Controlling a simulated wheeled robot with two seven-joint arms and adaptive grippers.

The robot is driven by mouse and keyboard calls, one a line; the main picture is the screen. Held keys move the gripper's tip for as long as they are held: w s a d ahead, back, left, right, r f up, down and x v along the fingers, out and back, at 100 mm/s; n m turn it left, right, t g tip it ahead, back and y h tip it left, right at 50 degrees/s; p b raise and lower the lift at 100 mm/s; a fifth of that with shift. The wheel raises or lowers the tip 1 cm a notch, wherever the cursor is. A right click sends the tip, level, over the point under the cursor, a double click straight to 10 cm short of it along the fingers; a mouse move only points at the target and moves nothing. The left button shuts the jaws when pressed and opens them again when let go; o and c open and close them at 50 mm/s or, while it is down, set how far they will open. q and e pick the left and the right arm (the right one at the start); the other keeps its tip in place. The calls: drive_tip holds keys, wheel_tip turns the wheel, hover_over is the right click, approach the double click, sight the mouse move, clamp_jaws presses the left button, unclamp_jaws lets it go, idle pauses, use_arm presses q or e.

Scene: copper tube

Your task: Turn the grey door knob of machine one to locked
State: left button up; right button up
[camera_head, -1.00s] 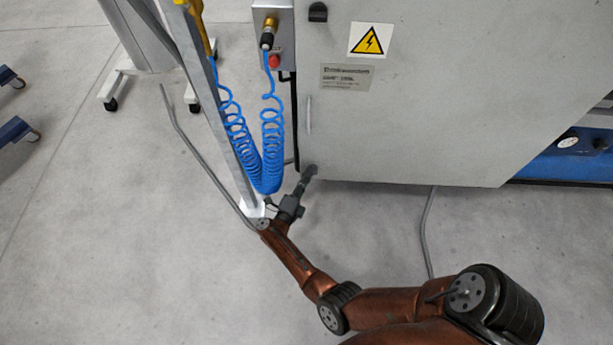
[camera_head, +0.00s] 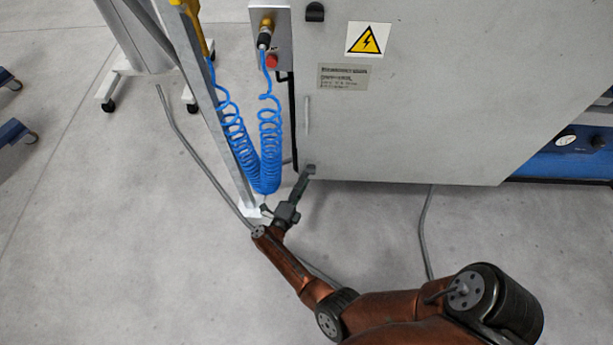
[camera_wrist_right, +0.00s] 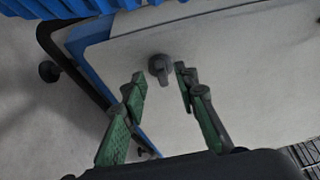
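The grey door knob (camera_wrist_right: 160,69) sits near a corner of the pale grey machine door (camera_wrist_right: 235,60) in the right wrist view. Its handle part points down in that picture. My right gripper (camera_wrist_right: 160,82) is open, with one green-padded finger on each side of the knob and visible gaps to it. In the head view my right gripper (camera_head: 302,184) reaches up to the door's lower left corner, where the small dark knob (camera_head: 310,169) shows at its tips. My left gripper is not in view.
A dark knob (camera_head: 315,12) and a warning sign (camera_head: 366,39) are higher on the door. Coiled blue hoses (camera_head: 268,150) and a grey post (camera_head: 222,120) stand close left of my right gripper.

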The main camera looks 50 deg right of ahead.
drive_tip(key=v, duration=0.9)
drive_tip(key=shift+a, duration=0.1)
